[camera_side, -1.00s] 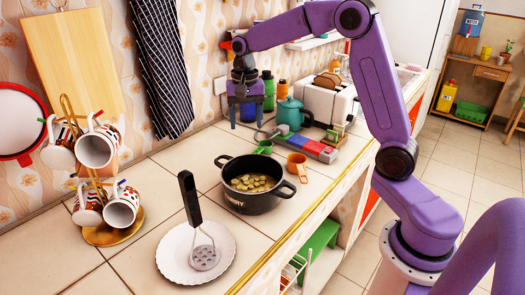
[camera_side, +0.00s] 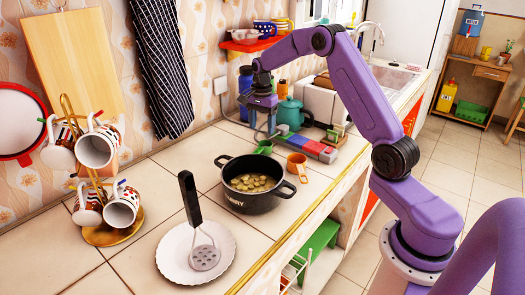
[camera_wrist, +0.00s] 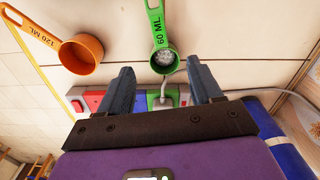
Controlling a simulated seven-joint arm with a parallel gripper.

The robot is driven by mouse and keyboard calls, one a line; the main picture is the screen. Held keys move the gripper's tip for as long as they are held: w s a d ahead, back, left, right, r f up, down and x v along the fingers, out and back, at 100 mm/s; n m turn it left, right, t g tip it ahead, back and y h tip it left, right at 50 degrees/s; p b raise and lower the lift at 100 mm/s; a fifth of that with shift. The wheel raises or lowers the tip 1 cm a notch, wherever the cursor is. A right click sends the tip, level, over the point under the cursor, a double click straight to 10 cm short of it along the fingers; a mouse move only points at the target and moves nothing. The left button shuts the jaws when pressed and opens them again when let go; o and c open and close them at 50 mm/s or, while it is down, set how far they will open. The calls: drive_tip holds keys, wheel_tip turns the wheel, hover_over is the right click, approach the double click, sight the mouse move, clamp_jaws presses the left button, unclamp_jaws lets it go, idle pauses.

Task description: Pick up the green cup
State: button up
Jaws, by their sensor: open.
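The green cup (camera_side: 264,147) is a small measuring cup on the tiled counter, behind the black pot. In the wrist view the green cup (camera_wrist: 165,60) is marked 60 ML; its handle points to the top of the picture and something pale and grainy shows in its bowl. My gripper (camera_side: 262,120) is open, pointing down, above and behind the cup in the side view. In the wrist view the fingers of my gripper (camera_wrist: 159,68) are spread, with the cup's bowl showing between and just beyond the tips. I see no contact with the cup.
An orange measuring cup (camera_side: 297,165) lies close by, right of the green one. A multicoloured strip with a cord (camera_side: 307,146), a teal kettle (camera_side: 291,113) and a toaster (camera_side: 325,102) stand behind. A black pot (camera_side: 250,183) is in front. Bare tile lies left.

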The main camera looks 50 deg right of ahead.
sight(261, 148)
wheel_tip(261, 148, down, 10)
drive_tip(key=shift+w+a, duration=0.1)
drive_tip(key=shift+a, duration=0.05)
clamp_jaws()
idle(0.5)
